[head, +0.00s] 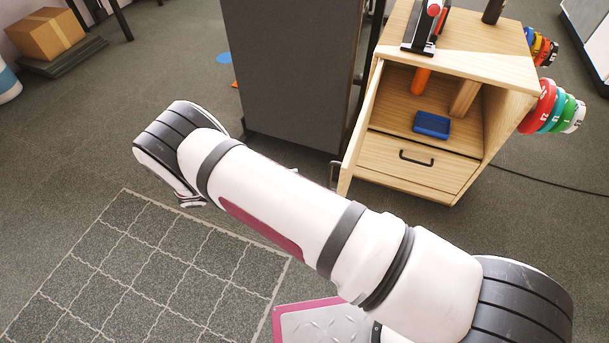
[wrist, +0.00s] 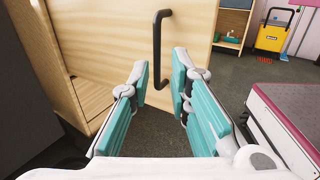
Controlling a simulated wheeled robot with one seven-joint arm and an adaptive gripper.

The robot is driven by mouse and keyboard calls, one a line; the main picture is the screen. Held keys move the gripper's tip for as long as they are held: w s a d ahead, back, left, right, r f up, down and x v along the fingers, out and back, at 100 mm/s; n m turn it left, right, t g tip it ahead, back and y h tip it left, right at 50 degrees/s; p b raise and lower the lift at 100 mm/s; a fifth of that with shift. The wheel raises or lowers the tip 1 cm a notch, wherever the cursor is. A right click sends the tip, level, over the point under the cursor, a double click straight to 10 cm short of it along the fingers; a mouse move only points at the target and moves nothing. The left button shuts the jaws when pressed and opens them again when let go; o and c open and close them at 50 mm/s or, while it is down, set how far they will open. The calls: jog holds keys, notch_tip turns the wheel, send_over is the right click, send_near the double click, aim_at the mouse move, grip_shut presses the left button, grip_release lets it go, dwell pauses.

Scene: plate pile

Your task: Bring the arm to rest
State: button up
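My arm (head: 270,205) stretches from the lower right to the left of the head view, over the floor and in front of the wooden cabinet. My gripper (wrist: 160,72) shows in the wrist view with its two teal-padded fingers apart and nothing between them. A wooden door panel (wrist: 100,45) with a black handle (wrist: 157,45) is beyond the fingertips; I cannot tell whether they touch the handle. In the head view the gripper is mostly hidden behind the arm.
The cabinet's door (head: 360,130) stands open. Inside are a blue tray (head: 431,125) and an orange cylinder (head: 421,81); a shut drawer (head: 440,172) is below. Coloured weight plates (head: 545,105) hang on its right side. A dark panel (head: 290,70) stands left. The gridded floor (head: 150,270) is clear.

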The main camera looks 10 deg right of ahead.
jog(key=shift+a, duration=0.4)
